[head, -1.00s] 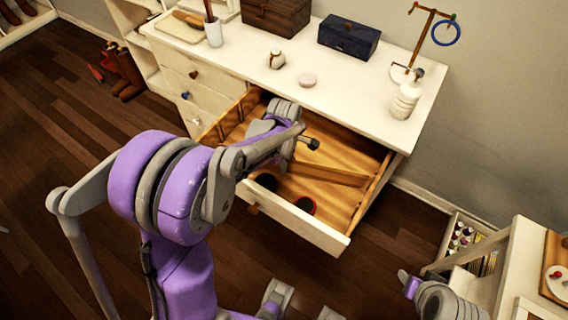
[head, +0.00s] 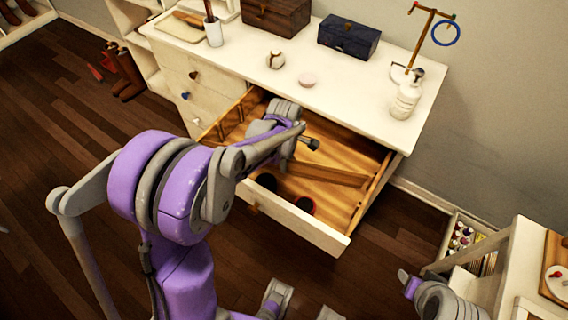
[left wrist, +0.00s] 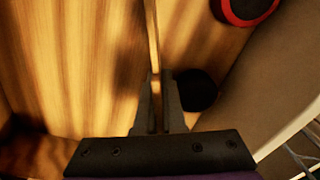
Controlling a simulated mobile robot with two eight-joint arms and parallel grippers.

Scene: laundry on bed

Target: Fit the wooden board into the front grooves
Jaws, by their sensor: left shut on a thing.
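The wooden board (head: 328,174) is a thin plank standing on edge inside the open drawer (head: 300,223). My left gripper (head: 286,163) reaches down into the drawer at the board's left end, partly hidden by my own arm. In the left wrist view my left gripper (left wrist: 157,115) is shut on the board (left wrist: 152,35), which runs straight up the picture between the fingers. The front grooves cannot be made out; my arm hides part of the drawer's front.
Dark round objects, one red-rimmed (head: 306,205), lie near the drawer front, close to my left gripper. Wooden dividers (head: 235,118) line the drawer's left part. The white dresser top (head: 340,90) holds boxes, a white bottle (head: 406,98) and small items. The drawer's right part is clear.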

